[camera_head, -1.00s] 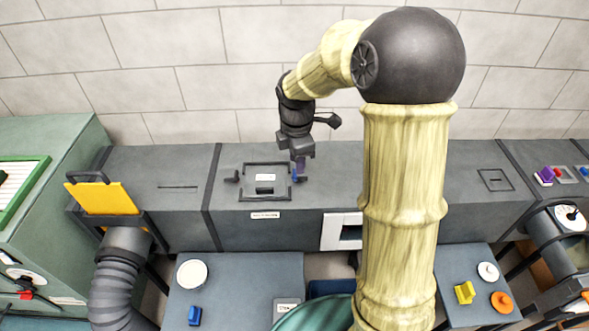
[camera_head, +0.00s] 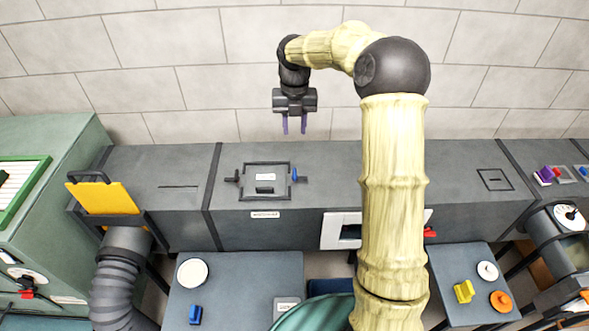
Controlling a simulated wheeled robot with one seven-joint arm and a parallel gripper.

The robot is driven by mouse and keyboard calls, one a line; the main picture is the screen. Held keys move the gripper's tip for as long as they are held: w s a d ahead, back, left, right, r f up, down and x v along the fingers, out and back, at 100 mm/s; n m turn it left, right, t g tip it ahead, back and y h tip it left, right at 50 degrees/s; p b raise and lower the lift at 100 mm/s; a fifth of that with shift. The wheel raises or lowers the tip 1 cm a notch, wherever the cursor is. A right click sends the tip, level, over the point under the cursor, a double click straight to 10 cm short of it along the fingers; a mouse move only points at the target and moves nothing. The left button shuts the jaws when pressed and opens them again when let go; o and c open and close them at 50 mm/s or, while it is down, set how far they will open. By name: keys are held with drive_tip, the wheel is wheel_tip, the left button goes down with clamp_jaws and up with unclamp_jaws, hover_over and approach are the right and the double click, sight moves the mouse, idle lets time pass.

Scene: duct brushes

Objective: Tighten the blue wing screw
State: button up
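The blue wing screw (camera_head: 294,174) sits at the right edge of a square hatch frame (camera_head: 265,193) on top of the grey duct. It appears upright and nothing touches it. My gripper (camera_head: 294,131) hangs above and behind the screw, in front of the brick wall. Its two purple fingers point down and are apart, with nothing between them. A dark wing screw (camera_head: 237,178) sits at the hatch's left edge. How tight the blue screw is cannot be told.
The grey duct (camera_head: 180,230) runs across the view. A yellow plate (camera_head: 103,198) stands in a slot at left. A table (camera_head: 240,290) in front holds a white disc (camera_head: 192,273) and a blue piece (camera_head: 195,314). A right table holds a yellow piece (camera_head: 464,291). The air around my gripper is free.

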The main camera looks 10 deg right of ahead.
sight(295, 173)
drive_tip(key=shift+f, duration=0.1)
wheel_tip(295, 173, down, 17)
drive_tip(key=p, duration=0.4)
drive_tip(key=shift+f, duration=0.15)
drive_tip(key=shift+c, duration=0.4)
clamp_jaws()
